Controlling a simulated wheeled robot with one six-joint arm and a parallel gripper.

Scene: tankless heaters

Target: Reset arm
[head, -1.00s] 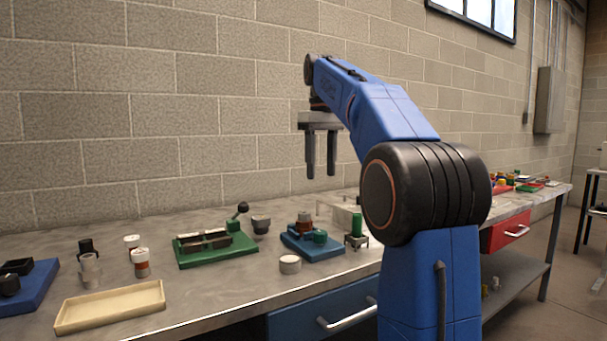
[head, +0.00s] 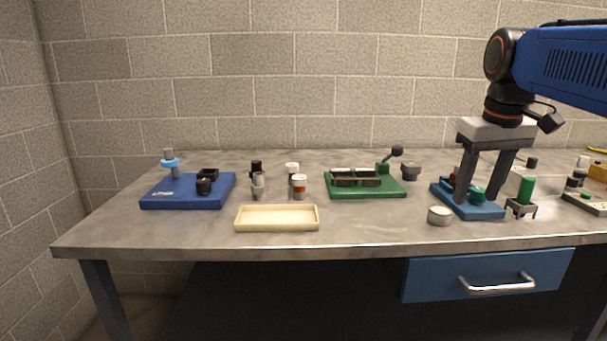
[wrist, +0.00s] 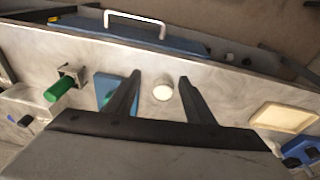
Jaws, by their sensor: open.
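My blue arm (head: 575,68) reaches in from the right in the head view. My gripper (head: 487,178) points down at the right part of the workbench. Its two fingers are apart with nothing held between them. In the head view the fingers overlap the blue fixture (head: 483,210) behind them. In the wrist view the open gripper (wrist: 158,84) shows both fingers, with a round white piece (wrist: 163,91) on the bench seen in the gap. I cannot tell the exact height of the fingertips above the bench.
The bench (head: 170,235) holds a blue fixture (head: 188,191), a cream tray (head: 277,218), small cylinders (head: 299,188), a green fixture (head: 365,185) and a green cylinder in a stand (head: 525,190). The white piece (head: 440,215) is near the front. A blue drawer (head: 430,278) is below.

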